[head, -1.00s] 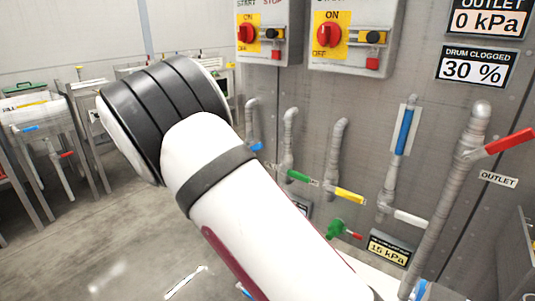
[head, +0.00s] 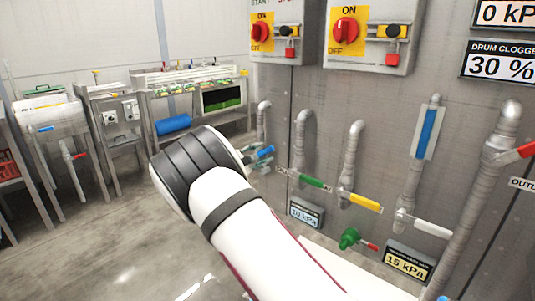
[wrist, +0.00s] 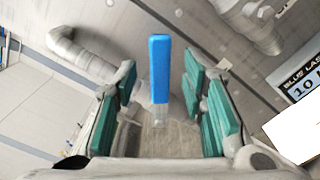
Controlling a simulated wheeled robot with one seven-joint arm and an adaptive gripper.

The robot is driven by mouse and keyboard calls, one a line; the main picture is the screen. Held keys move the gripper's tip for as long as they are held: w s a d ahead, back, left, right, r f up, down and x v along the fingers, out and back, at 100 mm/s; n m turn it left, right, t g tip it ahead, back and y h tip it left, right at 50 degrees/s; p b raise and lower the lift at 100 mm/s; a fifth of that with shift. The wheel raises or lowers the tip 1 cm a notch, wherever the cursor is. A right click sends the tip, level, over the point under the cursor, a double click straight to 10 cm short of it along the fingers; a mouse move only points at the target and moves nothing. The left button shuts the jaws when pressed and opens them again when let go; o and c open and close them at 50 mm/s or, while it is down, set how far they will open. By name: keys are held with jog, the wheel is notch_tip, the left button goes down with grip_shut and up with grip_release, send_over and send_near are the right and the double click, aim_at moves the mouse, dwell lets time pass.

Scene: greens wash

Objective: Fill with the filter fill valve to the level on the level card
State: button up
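My gripper (wrist: 160,80) is open, with green finger pads on both sides of a blue valve handle (wrist: 159,68) in the wrist view. Clear gaps show between the handle and the pads. In the head view this blue handle (head: 265,151) shows just beyond my wrist, which hides most of the gripper. Green (head: 312,183), yellow (head: 365,203) and white (head: 432,229) handles sit to its right. I cannot read which is the filter fill valve. A blue level column (head: 428,133) stands above the white handle. A yellowish card (head: 408,262) reads 15 kPa.
Another card (head: 305,214) reads 10 kPa, and a display (head: 500,67) reads drum clogged 30 %. Red switches (head: 345,31) are on the wall above the pipes. A thick pipe with a red handle (head: 515,154) is at right. Open floor (head: 110,240) lies left.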

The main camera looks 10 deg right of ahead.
aim_at(266, 151)
jog(key=shift+x, duration=2)
jog(key=shift+c, duration=0.3)
grip_shut()
